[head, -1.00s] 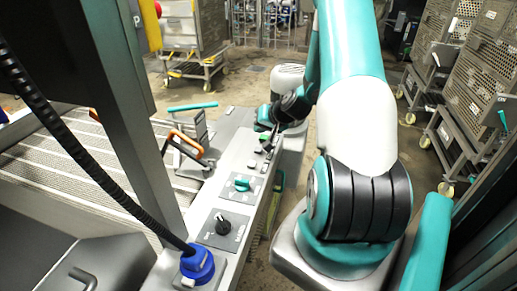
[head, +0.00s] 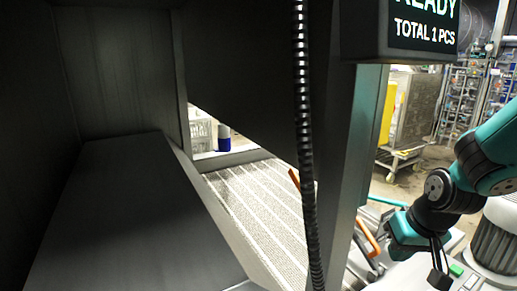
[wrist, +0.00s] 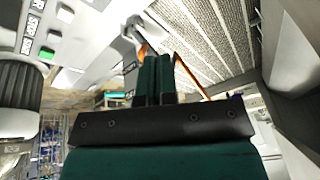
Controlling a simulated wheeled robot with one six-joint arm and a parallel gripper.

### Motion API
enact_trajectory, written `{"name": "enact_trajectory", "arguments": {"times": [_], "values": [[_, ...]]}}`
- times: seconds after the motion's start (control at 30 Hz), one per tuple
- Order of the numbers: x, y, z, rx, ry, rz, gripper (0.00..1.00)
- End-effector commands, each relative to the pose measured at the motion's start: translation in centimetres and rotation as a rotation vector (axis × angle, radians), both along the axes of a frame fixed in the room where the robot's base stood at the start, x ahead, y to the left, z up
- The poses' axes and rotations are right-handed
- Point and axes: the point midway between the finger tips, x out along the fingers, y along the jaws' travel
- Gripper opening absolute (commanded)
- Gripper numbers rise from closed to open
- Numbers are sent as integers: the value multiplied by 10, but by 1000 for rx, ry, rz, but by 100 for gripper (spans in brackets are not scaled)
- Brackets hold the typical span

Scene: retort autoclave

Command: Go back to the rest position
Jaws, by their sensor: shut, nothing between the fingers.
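My gripper (head: 438,272) is at the lower right of the head view, in front of the control panel (head: 478,283). In the wrist view my gripper's two teal fingers (wrist: 155,70) lie side by side, shut with nothing between them. No object is held. My teal and black arm comes in from the right edge of the head view, bent at the wrist.
A slatted conveyor bed (head: 258,215) lies left of the arm, with an orange handle (head: 368,238) beside it. A dark post (head: 345,170) and a hanging black cable (head: 304,130) stand nearby. A display (head: 424,25) reads "TOTAL 1 PCS". A green button (head: 456,270) is close to the gripper.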

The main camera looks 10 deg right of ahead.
Motion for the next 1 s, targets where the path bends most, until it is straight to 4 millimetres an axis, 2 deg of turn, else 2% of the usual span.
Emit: {"name": "enact_trajectory", "arguments": {"times": [0.03, 0.2, 0.27, 0.4, 0.53, 0.6, 0.7, 1.0], "values": [[-12, 16, 10, -32, 16, 47, 0], [-56, 47, 32, -123, 76, 146, 0], [-63, 74, 43, -59, 76, 229, 0], [-93, 128, 69, 44, 90, 436, 0], [-127, 163, 90, 107, 108, 623, 0], [-143, 175, 99, 128, 116, 703, 0], [-156, 181, 106, 142, 125, 769, 0], [-159, 182, 107, 145, 129, 783, 0]]}}
